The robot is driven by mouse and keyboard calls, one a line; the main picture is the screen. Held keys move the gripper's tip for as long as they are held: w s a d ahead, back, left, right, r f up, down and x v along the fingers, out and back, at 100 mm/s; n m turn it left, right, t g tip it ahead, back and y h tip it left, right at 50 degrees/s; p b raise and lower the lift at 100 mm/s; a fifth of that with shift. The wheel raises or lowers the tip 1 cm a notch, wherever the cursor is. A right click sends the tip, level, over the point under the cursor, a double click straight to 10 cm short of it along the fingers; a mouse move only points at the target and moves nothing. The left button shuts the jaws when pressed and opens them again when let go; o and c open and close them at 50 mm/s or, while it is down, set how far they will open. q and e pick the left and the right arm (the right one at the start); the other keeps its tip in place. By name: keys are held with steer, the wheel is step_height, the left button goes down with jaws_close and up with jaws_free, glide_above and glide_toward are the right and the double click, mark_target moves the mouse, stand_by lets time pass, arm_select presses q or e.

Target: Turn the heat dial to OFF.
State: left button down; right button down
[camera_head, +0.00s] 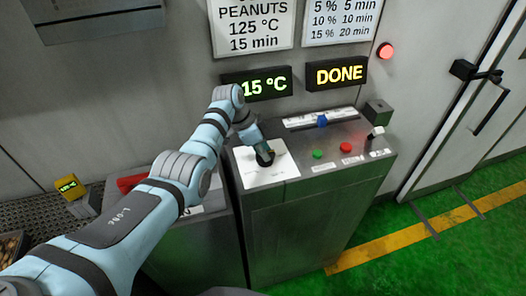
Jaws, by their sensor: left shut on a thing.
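My left arm reaches in from the left to the control console (306,205). My left gripper (265,158) points down at the white dial plate (283,170) on the console's left part. It is shut on the heat dial, which is mostly hidden by the gripper and wrist. I cannot read the dial's pointer or the markings around it. A display (257,84) above shows "15 °C" in green, its left end partly behind my arm. Another display (336,74) shows "DONE" in yellow. My right gripper is not in view.
A green button (317,154), a red button (346,147), a blue slider knob (322,120) and a small lever (376,132) sit to the right on the console. A red lamp (386,51) glows on the wall. Green floor (440,262) lies open at right.

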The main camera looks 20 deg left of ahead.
arm_select(q)
steer(key=shift+s+f+n, duration=0.1)
steer(key=shift+f+n, duration=0.05)
steer(key=shift+n, duration=0.15)
steer(key=n, duration=0.2)
steer(key=n+t+y, duration=0.1)
steer(key=n, duration=0.1)
steer(key=shift+s+d, duration=0.1)
steer(key=shift+d, duration=0.1)
steer(key=n+t+y, duration=0.1)
steer(key=n+y, duration=0.1)
steer(key=n, duration=0.2)
steer(key=shift+d+n, duration=0.1)
steer(key=shift+n, duration=0.3)
steer(key=n+y, duration=0.1)
steer(key=n, duration=0.3)
steer(key=shift+d+y, duration=0.15)
steer(key=shift+y, duration=0.25)
steer(key=shift+n+g+y, duration=0.3)
steer(key=shift+n+y, duration=0.5)
steer(key=shift+n, duration=1.4)
steer(key=c, duration=1.6)
jaws_free()
steer(key=shift+c, duration=0.2)
steer(key=shift+o, duration=0.4)
steer(key=shift+w, duration=0.2)
